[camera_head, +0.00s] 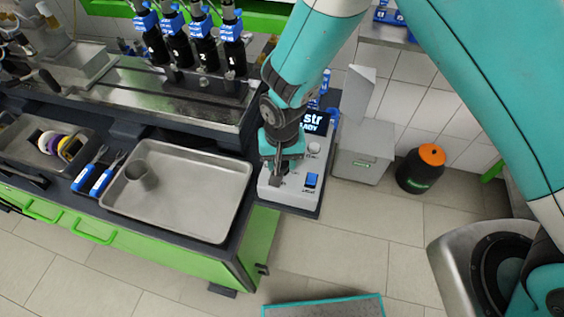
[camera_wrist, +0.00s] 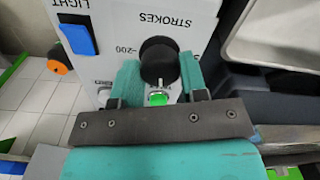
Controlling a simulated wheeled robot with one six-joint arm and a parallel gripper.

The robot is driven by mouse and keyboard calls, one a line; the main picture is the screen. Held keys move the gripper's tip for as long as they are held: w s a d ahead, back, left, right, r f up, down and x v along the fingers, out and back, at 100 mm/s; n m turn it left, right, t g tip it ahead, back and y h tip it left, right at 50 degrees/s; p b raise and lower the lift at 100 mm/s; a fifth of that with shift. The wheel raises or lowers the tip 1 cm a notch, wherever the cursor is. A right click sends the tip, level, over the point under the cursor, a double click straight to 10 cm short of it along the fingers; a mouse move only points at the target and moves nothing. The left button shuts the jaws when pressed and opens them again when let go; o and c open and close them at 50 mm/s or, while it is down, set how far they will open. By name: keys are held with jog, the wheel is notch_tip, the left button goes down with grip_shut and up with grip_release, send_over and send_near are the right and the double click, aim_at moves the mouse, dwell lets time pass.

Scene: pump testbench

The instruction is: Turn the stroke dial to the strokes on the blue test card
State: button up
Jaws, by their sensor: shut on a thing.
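The stroke dial (camera_wrist: 158,52) is a round black knob on a white control box (camera_head: 296,200), beside the printed word STROKES and a 200 mark. My gripper (camera_wrist: 158,70) has its two teal fingers on either side of the dial, shut on it. In the head view my gripper (camera_head: 280,167) reaches down onto the box and hides the dial. The display (camera_head: 314,122) on the box is lit, partly hidden by my arm, with "str" and "READY" or similar showing. I cannot make out the blue test card.
A green button (camera_wrist: 158,98) sits close to the dial between my fingers. A blue LIGHT switch (camera_wrist: 78,38) is on the same panel. A metal tray (camera_head: 205,185) with a cup (camera_head: 141,175) lies left of the box. A grey bin (camera_head: 362,152) stands to the right.

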jog(key=n+b, duration=0.1)
jog(key=n, duration=0.3)
jog(key=shift+f+n, duration=0.1)
jog(key=shift+n, duration=0.2)
jog(key=n+b, duration=0.1)
jog(key=n, duration=0.2)
jog(key=shift+n+b, duration=0.3)
jog(key=shift+n, duration=0.1)
jog(key=n+b, duration=0.1)
jog(key=n, duration=0.3)
jog(key=shift+n, duration=1.7)
jog(key=o, duration=0.9)
jog(key=shift+a, duration=0.1)
notch_tip(320, 180, up, 18)
jog(key=b, duration=0.3)
jog(key=shift+w+f, duration=0.15)
